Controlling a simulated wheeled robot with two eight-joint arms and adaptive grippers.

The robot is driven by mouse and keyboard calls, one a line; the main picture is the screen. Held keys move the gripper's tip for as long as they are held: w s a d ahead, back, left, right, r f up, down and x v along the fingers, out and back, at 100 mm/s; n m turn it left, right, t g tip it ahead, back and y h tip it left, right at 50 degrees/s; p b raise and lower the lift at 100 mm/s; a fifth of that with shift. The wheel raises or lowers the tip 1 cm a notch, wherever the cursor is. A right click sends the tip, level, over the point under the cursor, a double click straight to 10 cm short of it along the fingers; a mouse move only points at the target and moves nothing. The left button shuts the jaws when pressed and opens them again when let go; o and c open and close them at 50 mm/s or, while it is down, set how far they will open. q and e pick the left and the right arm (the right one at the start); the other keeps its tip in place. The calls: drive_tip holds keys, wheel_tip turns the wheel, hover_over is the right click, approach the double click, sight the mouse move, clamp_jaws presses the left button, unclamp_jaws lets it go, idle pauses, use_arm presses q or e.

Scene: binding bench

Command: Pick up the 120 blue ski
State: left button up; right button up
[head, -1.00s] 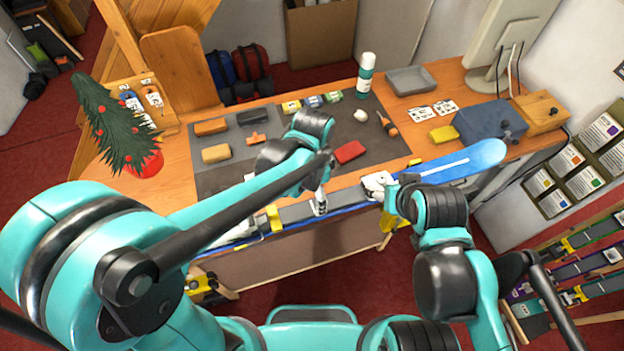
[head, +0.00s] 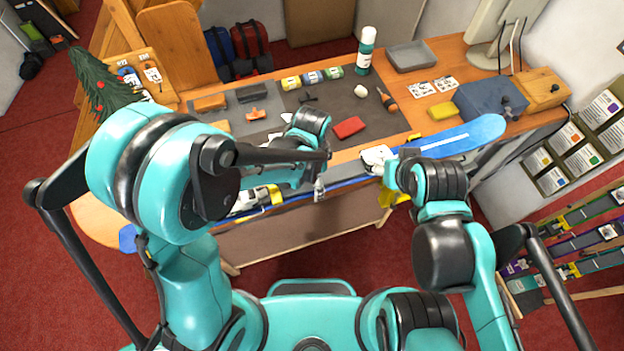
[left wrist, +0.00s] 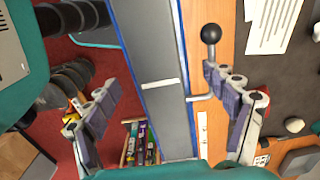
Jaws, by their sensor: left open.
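The blue ski (head: 460,138) lies lengthwise along the front of the bench, its broad blue tip at the right. In the left wrist view its grey face with blue edges (left wrist: 163,110) runs between my fingers. My left gripper (left wrist: 156,84) is open, with one finger on each side of the ski and no clear contact. In the head view my left gripper (head: 319,188) is over the ski's middle, mostly hidden by its wrist. My right gripper (head: 388,180) is by the ski near a white part (head: 377,157); its fingers are not clear.
A lever with a black knob (left wrist: 210,33) stands close to the ski and my left fingers. A red block (head: 349,127) and small tools lie on the dark mat (head: 330,102). A blue-grey box (head: 490,101) is at the right. A ski rack (head: 575,245) stands lower right.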

use_arm(q)
drive_tip(key=shift+f+b, duration=0.25)
drive_tip(key=shift+b, duration=0.15)
idle(0.5)
clamp_jaws()
drive_tip(key=shift+r, duration=0.1)
